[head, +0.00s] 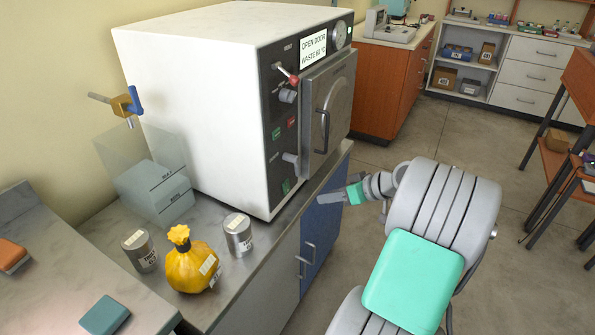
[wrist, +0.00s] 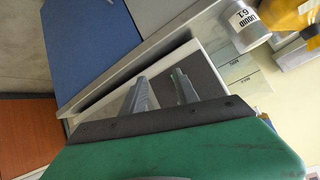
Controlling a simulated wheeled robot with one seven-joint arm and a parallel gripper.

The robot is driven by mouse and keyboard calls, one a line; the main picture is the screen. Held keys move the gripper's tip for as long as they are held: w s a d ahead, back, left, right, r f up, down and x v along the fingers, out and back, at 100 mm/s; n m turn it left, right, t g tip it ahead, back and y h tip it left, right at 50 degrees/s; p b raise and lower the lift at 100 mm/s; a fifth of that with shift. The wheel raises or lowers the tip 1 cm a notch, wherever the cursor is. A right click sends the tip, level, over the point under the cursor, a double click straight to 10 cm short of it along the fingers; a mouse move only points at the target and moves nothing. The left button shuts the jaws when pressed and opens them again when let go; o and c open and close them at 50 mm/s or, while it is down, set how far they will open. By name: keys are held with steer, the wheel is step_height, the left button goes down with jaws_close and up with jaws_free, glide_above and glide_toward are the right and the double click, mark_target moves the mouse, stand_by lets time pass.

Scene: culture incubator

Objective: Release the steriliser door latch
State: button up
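The white steriliser (head: 215,75) stands on the metal bench at centre left. Its silver door (head: 335,95) looks shut and has a dark upright handle (head: 323,130). On the dark panel left of the door are a red-tipped lever (head: 292,79), a grey knob (head: 288,96) and a lower grey lever (head: 291,158). I cannot tell which part is the latch. My gripper (head: 335,196) is low in front of the steriliser, right of the bench edge and apart from the door. In the wrist view its two fingers (wrist: 160,80) are apart, with nothing seen between them.
On the bench are a yellow tied bag (head: 192,265), two metal canisters (head: 238,235) and a clear box (head: 155,190). A brass valve with a blue lever (head: 130,103) is on the wall. A blue cabinet front (head: 322,225) lies below the bench.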

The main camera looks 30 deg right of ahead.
mark_target(299, 168)
steer(key=w+a+r+n+t+y, duration=0.1)
steer(key=w+a+r+n+t, duration=0.15)
steer(key=r+n, duration=0.45)
steer(key=shift+m, duration=0.3)
steer(key=x, duration=0.2)
steer(key=r+x, duration=0.1)
steer(key=x, duration=0.5)
steer(key=shift+w+d+r, duration=0.15)
steer(key=shift+w, duration=0.2)
steer(key=shift+c, duration=0.4)
jaws_close()
